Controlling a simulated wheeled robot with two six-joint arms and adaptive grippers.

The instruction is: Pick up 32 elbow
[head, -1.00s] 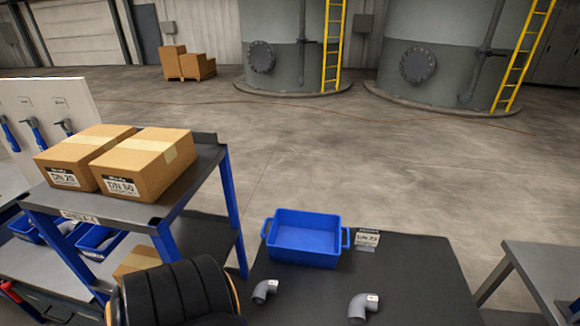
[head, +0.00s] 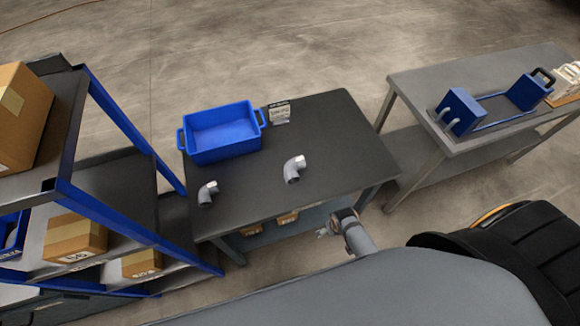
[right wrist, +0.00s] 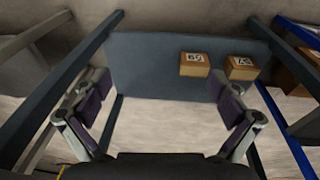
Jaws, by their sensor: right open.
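The smaller-looking left elbow (head: 207,193) is near the table's left front edge. The right elbow (head: 294,169) is nearer the middle. Each has a small white mark, too small to read, so I cannot tell which is the 32. My right gripper (right wrist: 162,100) is open and empty in the right wrist view, with a lower shelf beyond its fingers. In the head view my right arm's end is at the table's front edge, clear of both elbows. My left gripper is not in view.
Boxes (right wrist: 194,64) lie on the shelf below. A blue-framed rack (head: 120,118) is at left. A grey table (head: 480,75) with a blue fixture is at right.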

